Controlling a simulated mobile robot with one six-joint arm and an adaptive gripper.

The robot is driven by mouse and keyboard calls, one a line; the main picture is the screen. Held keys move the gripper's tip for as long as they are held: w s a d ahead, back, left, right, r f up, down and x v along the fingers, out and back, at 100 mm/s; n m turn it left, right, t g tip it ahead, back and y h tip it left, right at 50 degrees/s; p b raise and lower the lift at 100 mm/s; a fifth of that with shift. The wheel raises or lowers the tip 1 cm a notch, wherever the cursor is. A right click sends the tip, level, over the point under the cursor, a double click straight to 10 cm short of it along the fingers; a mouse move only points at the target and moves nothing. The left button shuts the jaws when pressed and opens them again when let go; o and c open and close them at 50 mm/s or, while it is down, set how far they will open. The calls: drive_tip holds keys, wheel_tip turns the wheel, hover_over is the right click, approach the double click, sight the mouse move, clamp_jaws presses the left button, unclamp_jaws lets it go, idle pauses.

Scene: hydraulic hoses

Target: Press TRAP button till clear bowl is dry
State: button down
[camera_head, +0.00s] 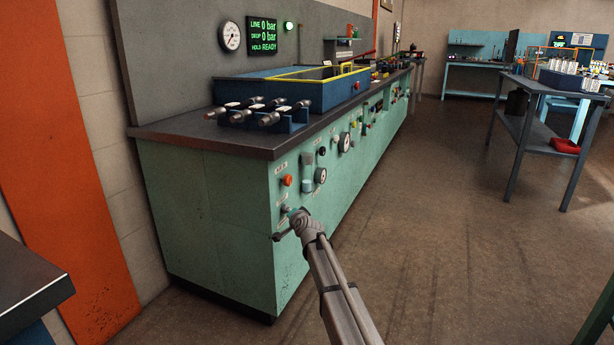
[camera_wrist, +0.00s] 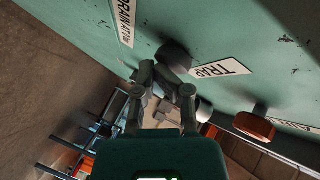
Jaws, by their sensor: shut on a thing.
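The green bench front carries a white TRAP label (camera_wrist: 222,67). A dark round button (camera_wrist: 172,52) sits beside that label, and in the head view it is a small knob (camera_head: 286,209) low on the panel's near end. My gripper (camera_wrist: 163,73) is at this button, its fingers closed together against it; the exact contact is partly hidden. It also shows in the head view (camera_head: 281,229). The clear bowl (camera_head: 308,184) hangs higher on the panel, with pale bluish liquid seeming to show low in it; its level is too small to read.
An orange button (camera_wrist: 255,126) sits near the TRAP label, also visible in the head view (camera_head: 287,180). The wall display (camera_head: 262,36) reads LINE 0 bar, DROP 0 bar, HOLD READY. The floor (camera_head: 420,230) right of the bench is clear.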

drive_tip(key=s+d, duration=0.2)
drive_tip(key=d, duration=0.3)
drive_tip(key=shift+d, duration=0.35)
idle(0.3)
idle(0.5)
drive_tip(key=s+d+f+n+g+h+p, duration=0.25)
drive_tip(key=s+d+g, duration=0.4)
drive_tip(key=s, duration=0.65)
drive_tip(key=s+d+f+n+g+h+p, duration=0.1)
drive_tip(key=s+d+n+g+h+p, duration=0.15)
drive_tip(key=s+d, duration=0.95)
drive_tip(key=s+d+f+n+g+h+p, duration=0.15)
drive_tip(key=s+d+g+p, duration=0.35)
drive_tip(key=s, duration=1)
wheel_tip(320, 180, up, 37)
drive_tip(key=d+p, duration=0.1)
drive_tip(key=p, duration=3.5)
drive_tip(key=shift+f, duration=0.15)
drive_tip(key=shift+d, duration=0.1)
